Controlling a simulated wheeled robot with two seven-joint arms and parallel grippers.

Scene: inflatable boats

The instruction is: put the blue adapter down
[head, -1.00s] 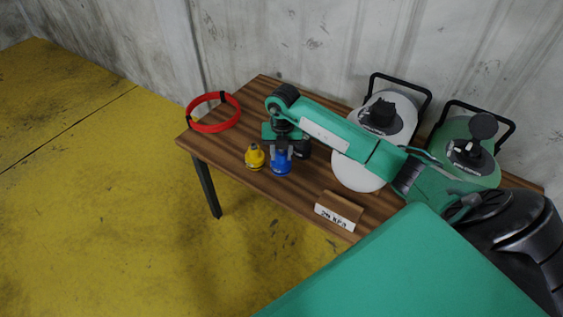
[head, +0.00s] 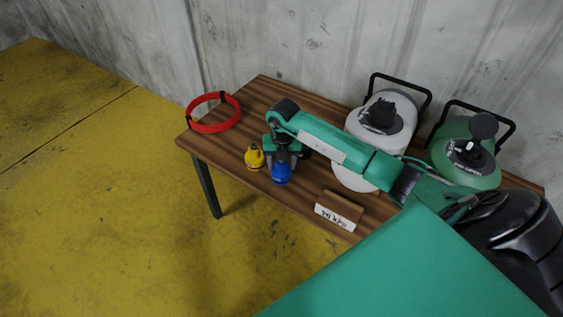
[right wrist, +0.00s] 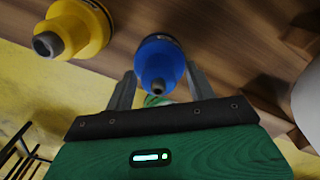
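The blue adapter (head: 281,174) is upright near the front edge of the wooden table (head: 228,150). It is just in front and right of the yellow adapter (head: 255,158). My right gripper (head: 282,160) points down over the blue adapter. The yellow adapter (right wrist: 75,28) stands apart at upper left there. I cannot tell whether the blue adapter's base touches the table. My left gripper is not in view.
A red hose ring (head: 211,128) lies at the table's left end. A wooden block with a white label (head: 334,216) stands at the front edge, right of the adapters. A white canister (head: 356,178) and a green canister (head: 482,180) stand behind my right arm.

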